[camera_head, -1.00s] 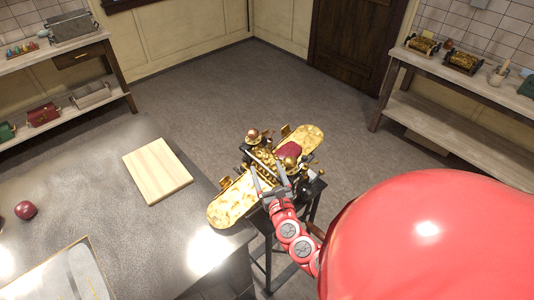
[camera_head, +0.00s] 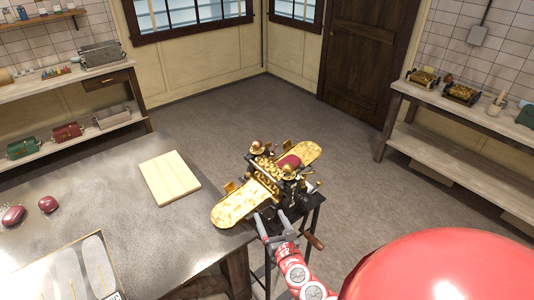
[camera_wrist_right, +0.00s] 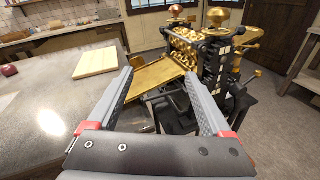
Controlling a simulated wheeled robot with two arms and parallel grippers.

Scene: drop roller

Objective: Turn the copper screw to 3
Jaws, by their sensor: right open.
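The drop roller machine (camera_head: 268,180) stands on a dark stand, with brass rollers and golden trays at both ends. A copper-brown screw knob (camera_head: 257,145) tops its far side; a more golden knob (camera_head: 287,171) tops the nearer side. In the right wrist view, a copper-brown knob (camera_wrist_right: 176,11) stands above the rollers and another knob (camera_wrist_right: 217,16) is to its right. My right gripper (camera_head: 272,220) is open and empty, at the near side of the machine, below and apart from the knobs. Its fingers (camera_wrist_right: 158,78) point toward the machine. Any dial numbers are too small to read. My left gripper is not in view.
The grey worktop (camera_head: 110,210) at left carries a wooden board (camera_head: 170,177), red objects and a tray (camera_head: 65,278). A crank with a wooden handle (camera_head: 314,241) sticks out right of my gripper. Shelving stands at both walls. The floor behind the machine is clear.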

